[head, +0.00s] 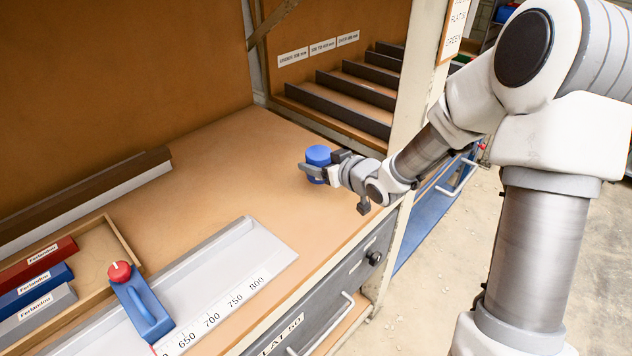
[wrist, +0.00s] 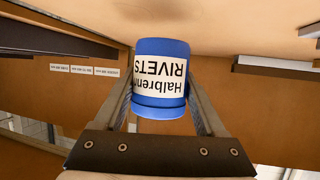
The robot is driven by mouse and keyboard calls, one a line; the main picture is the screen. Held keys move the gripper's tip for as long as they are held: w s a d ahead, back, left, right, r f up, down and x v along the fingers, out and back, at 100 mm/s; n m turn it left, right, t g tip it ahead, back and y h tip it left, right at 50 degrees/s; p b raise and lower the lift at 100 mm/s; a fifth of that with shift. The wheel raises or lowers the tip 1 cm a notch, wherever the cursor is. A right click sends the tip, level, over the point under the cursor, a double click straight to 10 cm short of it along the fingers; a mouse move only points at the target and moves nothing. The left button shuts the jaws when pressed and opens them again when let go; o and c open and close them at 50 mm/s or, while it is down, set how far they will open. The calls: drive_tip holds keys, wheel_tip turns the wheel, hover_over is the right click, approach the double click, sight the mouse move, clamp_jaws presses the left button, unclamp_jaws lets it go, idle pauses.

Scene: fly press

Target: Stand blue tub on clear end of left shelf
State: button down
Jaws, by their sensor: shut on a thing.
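The blue tub (head: 318,156) is a small round tub with a blue lid. My gripper (head: 324,165) is shut on it, a finger on each side, over the clear far right part of the tan shelf (head: 235,150). In the wrist view the tub (wrist: 160,108) sits between both fingers, its white RIVETS label reading upside down in the picture. The tub looks roughly upright in the head view. I cannot tell whether its base touches the shelf or hangs a little above it.
A grey tray (head: 230,265) with a number scale, a blue block with a red knob (head: 120,271) and a wooden box (head: 100,235) of labelled binders occupy the near left. A post (head: 420,90) and stepped racks (head: 340,90) stand beyond. The shelf around the tub is bare.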

drive_tip(key=shift+w+a+f, duration=0.1)
drive_tip(key=shift+a+f, duration=0.2)
drive_tip(key=shift+f, duration=0.05)
drive_tip(key=shift+f+b, duration=0.7)
drive_tip(key=shift+f, duration=1)
drive_tip(key=shift+f, duration=0.3)
unclamp_jaws()
drive_tip(key=shift+r, duration=0.1)
drive_tip(key=shift+r, duration=0.25)
drive_tip(key=p+v, duration=0.2)
drive_tip(key=v, duration=1)
drive_tip(key=shift+d+p, duration=0.1)
drive_tip(key=shift+p, duration=0.2)
